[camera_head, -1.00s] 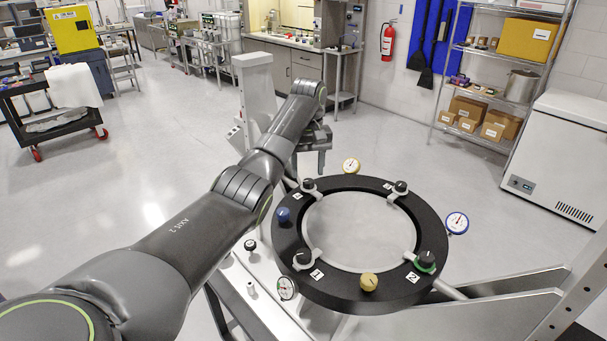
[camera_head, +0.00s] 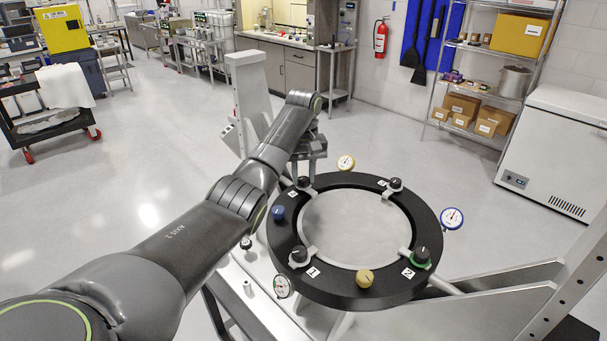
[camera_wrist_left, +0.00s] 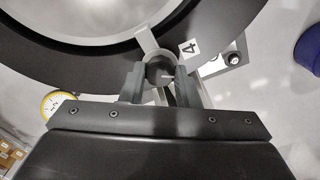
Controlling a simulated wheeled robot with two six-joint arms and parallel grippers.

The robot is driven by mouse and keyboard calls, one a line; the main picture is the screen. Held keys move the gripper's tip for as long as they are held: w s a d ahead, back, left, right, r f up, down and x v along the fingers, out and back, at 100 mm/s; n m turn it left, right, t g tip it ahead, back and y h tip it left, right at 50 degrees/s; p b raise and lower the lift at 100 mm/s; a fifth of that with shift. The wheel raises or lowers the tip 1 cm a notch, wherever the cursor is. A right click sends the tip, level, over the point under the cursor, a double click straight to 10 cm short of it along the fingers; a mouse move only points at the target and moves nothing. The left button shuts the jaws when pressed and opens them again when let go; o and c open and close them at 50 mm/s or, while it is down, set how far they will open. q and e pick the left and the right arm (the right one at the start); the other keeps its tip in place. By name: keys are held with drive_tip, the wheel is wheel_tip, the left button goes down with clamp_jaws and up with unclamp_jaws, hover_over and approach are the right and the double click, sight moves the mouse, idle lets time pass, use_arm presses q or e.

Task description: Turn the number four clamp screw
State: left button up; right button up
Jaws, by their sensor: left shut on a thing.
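The black ring fixture (camera_head: 427,240) carries several dark clamp screws beside numbered labels. The number four clamp screw (camera_head: 303,182) is at the ring's far left, near the white "4" label (camera_wrist_left: 189,48). In the left wrist view, my left gripper (camera_wrist_left: 160,78) is shut on the dark round head of this screw (camera_wrist_left: 159,70), with one finger on each side. In the head view my left gripper (camera_head: 313,165) is beside the far left of the ring, its fingertips hard to make out. My right gripper is in neither view.
Dial gauges with yellow (camera_head: 346,162), blue (camera_head: 451,218) and dark (camera_head: 282,287) rims stick out around the ring. A blue knob (camera_head: 278,213) and a yellow knob (camera_head: 365,278) sit on it. A grey upright post (camera_head: 250,95) stands behind my left arm.

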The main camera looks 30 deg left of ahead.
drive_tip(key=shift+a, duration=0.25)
use_arm(q)
drive_tip(key=shift+m, duration=0.5)
drive_tip(key=m, duration=0.7)
drive_tip(key=shift+m, duration=0.3)
drive_tip(key=m, duration=1)
drive_tip(key=shift+r, duration=0.1)
drive_tip(key=shift+m, duration=1.8)
